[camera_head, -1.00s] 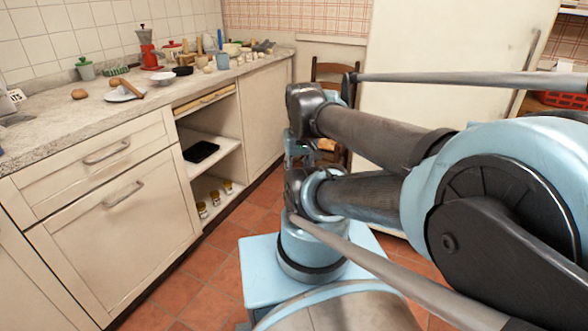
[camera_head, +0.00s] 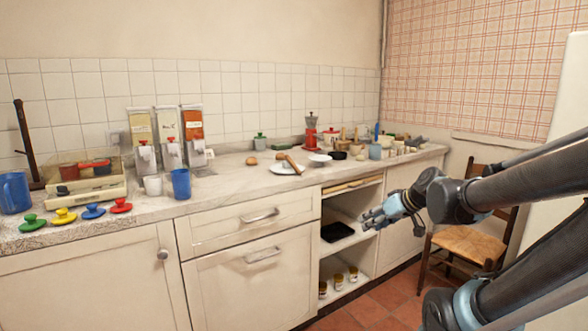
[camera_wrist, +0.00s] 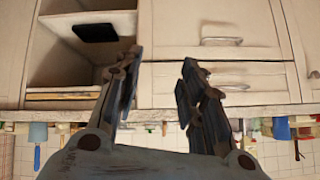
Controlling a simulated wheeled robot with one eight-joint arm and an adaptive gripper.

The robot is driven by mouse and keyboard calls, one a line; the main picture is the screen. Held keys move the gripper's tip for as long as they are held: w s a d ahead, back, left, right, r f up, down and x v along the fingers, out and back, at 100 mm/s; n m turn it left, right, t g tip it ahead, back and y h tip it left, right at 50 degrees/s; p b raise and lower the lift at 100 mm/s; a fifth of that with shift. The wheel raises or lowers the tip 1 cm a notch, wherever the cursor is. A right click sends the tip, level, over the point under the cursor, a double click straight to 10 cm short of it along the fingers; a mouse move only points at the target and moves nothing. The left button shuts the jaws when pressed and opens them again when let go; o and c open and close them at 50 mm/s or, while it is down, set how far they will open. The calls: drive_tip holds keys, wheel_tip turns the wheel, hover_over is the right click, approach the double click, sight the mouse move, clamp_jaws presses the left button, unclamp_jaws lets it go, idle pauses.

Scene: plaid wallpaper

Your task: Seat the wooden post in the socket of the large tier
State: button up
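On the counter, a light-brown wooden piece (camera_head: 294,163), which looks like the post, lies tilted across a round white plate (camera_head: 281,170), which looks like the large tier. A socket cannot be made out at this size. A smaller white dish (camera_head: 320,158) is just right of the plate. My gripper (camera_head: 369,219) is in front of the open shelves, below counter height and right of the plate, far from the post. In the wrist view my gripper (camera_wrist: 160,78) has its two fingers spread with nothing between them. The post is not clearly identifiable there.
Left on the counter are a scale (camera_head: 88,187), coloured knobbed lids (camera_head: 93,211) and a blue cup (camera_head: 181,183). A red moka pot (camera_head: 311,132) and crowded small items stand behind and right of the plate. A chair (camera_head: 465,247) stands right. Counter front before the plate is mostly clear.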

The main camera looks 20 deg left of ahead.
drive_tip(key=w+a+r+n+t+y, duration=0.1)
drive_tip(key=w+a+r+n+y, duration=0.1)
drive_tip(key=w+a+r, duration=0.4)
drive_tip(key=w+a+r+n+t+y, duration=0.1)
drive_tip(key=w+a+r+t+y, duration=0.2)
drive_tip(key=a, duration=0.4)
drive_tip(key=t+y, duration=0.1)
drive_tip(key=t, duration=0.1)
approach(294, 163)
drive_tip(key=x, duration=0.5)
drive_tip(key=shift+w, duration=0.3)
drive_tip(key=shift+s+a+x, duration=0.1)
drive_tip(key=shift+x, duration=1.2)
drive_tip(key=shift+s+a+x, duration=0.1)
drive_tip(key=shift+s+x, duration=0.05)
drive_tip(key=shift+x, duration=1.1)
drive_tip(key=shift+c, duration=0.6)
clamp_jaws()
